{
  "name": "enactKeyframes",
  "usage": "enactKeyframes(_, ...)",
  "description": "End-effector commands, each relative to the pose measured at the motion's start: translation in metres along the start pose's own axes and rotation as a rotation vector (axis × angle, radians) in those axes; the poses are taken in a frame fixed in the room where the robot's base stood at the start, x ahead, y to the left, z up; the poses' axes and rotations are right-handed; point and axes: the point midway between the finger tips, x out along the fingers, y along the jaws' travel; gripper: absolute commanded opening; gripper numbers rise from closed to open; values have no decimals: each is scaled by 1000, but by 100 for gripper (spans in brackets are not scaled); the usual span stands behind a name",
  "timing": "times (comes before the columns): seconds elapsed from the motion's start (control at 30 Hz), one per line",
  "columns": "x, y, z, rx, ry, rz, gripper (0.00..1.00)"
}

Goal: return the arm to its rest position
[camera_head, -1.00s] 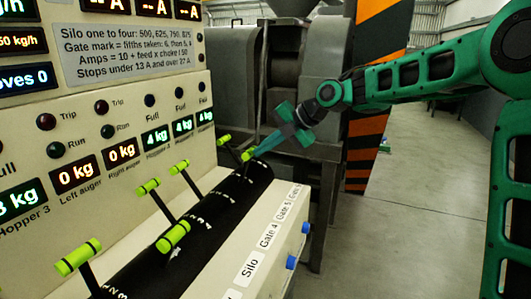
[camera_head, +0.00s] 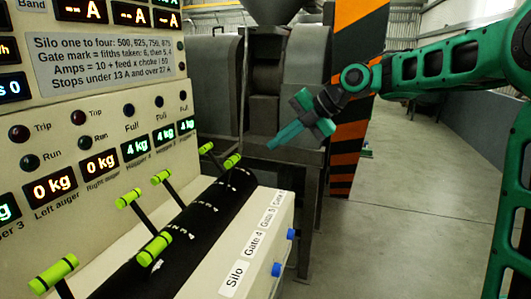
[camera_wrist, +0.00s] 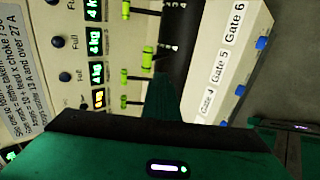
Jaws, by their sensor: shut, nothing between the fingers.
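My green arm (camera_head: 440,65) reaches in from the right in the head view. My gripper (camera_head: 272,145) is shut and empty. It hangs in the air to the right of the farthest lever, clear of its green handle (camera_head: 232,161). In the wrist view the closed fingers (camera_wrist: 162,98) point toward the lever row, over the edge of the black curved cover (camera_wrist: 176,45). No lever is between the fingers.
The cream control panel (camera_head: 60,125) with displays and several green-handled levers (camera_head: 130,198) fills the left. Grey machinery (camera_head: 225,80) and an orange-striped post (camera_head: 350,120) stand behind my gripper. The concrete floor (camera_head: 420,230) at the right is open.

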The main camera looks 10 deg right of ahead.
Motion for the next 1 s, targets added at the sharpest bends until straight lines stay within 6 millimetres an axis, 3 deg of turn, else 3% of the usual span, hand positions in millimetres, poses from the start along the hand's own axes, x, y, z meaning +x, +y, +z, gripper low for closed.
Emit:
enactKeyframes(0.23,-18,-3,0,29,-10,-11,0)
enactKeyframes(0.37,-26,-30,1,217,-67,-72,0)
enactKeyframes(0.53,-55,-106,-3,718,-247,-185,0)
enactKeyframes(0.67,-86,-172,-19,1145,-420,-232,0)
enactKeyframes(0.87,-138,-273,-69,1800,-708,-218,0)
enactKeyframes(1.0,-169,-339,-121,2249,-920,-152,0)
